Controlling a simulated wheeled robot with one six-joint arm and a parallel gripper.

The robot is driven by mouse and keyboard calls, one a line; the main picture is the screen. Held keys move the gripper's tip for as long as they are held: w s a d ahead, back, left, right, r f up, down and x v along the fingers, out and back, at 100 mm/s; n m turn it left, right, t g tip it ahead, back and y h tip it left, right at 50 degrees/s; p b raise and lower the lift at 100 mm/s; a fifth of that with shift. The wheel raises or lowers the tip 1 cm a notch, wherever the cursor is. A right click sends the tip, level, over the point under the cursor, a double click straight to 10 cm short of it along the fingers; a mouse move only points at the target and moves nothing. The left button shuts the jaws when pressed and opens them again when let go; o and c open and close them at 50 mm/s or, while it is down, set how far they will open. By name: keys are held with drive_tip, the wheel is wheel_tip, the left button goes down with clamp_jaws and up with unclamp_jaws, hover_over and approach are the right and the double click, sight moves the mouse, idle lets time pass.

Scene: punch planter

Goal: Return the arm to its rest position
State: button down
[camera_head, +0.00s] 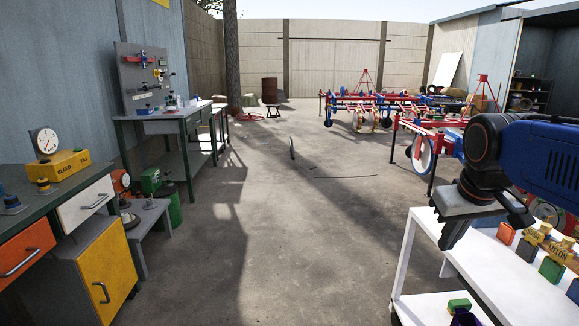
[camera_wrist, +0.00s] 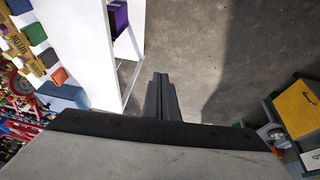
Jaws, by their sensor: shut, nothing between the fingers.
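My arm comes in from the right edge of the head view, with a blue link and black joints. My gripper (camera_head: 451,236) hangs at its end, pointing down beside and above the left edge of the white table (camera_head: 403,258). In the wrist view, the fingers of my gripper (camera_wrist: 161,97) lie together over the concrete floor, close to the white table (camera_wrist: 97,30). The gripper is shut and empty. Part of the table is hidden behind my arm in the head view.
Colored blocks (camera_head: 551,269) stand on the white table. On the left are a workbench with a yellow cabinet door (camera_head: 105,279), a gauge (camera_head: 47,142) and a green-legged bench (camera_head: 163,125). Red and blue farm implements (camera_head: 365,103) stand behind. The concrete floor (camera_head: 290,230) between is mostly clear.

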drive_tip(key=s+a+f+y, duration=0.1)
drive_tip(key=s+a+f, duration=0.3)
drive_tip(key=s+f, duration=0.8)
drive_tip(key=shift+s+f, duration=0.2)
drive_tip(key=shift+f, duration=0.45)
drive_tip(key=shift+s+a, duration=0.1)
drive_tip(key=shift+s, duration=0.05)
